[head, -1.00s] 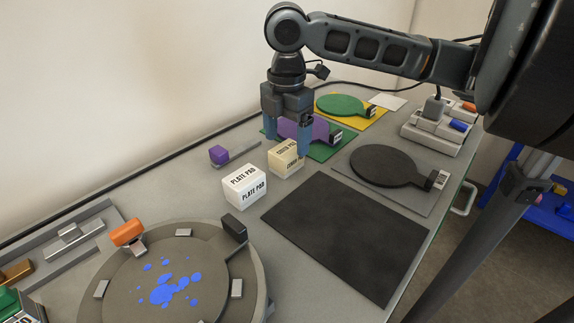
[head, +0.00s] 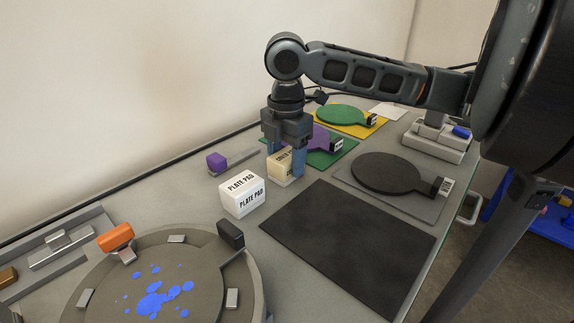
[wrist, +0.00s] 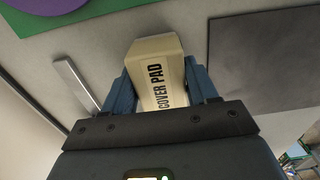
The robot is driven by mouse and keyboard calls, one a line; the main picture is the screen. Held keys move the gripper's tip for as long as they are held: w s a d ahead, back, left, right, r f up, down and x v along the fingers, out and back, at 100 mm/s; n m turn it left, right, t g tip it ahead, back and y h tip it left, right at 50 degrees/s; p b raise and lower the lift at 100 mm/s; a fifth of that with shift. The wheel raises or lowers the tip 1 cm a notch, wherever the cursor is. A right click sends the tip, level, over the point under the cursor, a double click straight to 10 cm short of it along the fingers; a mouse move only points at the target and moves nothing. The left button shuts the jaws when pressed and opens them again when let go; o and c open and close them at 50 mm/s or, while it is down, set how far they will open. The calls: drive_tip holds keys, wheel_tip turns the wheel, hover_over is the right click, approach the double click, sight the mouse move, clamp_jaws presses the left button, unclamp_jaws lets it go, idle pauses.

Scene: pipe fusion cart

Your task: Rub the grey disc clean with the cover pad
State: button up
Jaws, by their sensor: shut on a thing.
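The cover pad (head: 279,167) is a cream block standing on the grey bench, and its label reads COVER PAD in the wrist view (wrist: 155,62). My gripper (head: 286,168) is down around it, with blue fingers on both sides, shut on it. The grey disc (head: 160,280) lies at the lower left in a round holder and has several blue blotches (head: 155,300) on its face. The holder's lower edge is cut off by the picture.
The white plate pad (head: 242,195) stands close in front of the cover pad. A dark mat (head: 350,245) lies to the right. A black paddle disc (head: 388,172), a purple block (head: 217,161) and an orange knob (head: 115,237) are nearby.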

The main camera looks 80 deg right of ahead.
sight(286, 155)
drive_tip(key=c, duration=0.4)
drive_tip(key=shift+r+p, duration=2.9)
drive_tip(key=shift+r, duration=0.6)
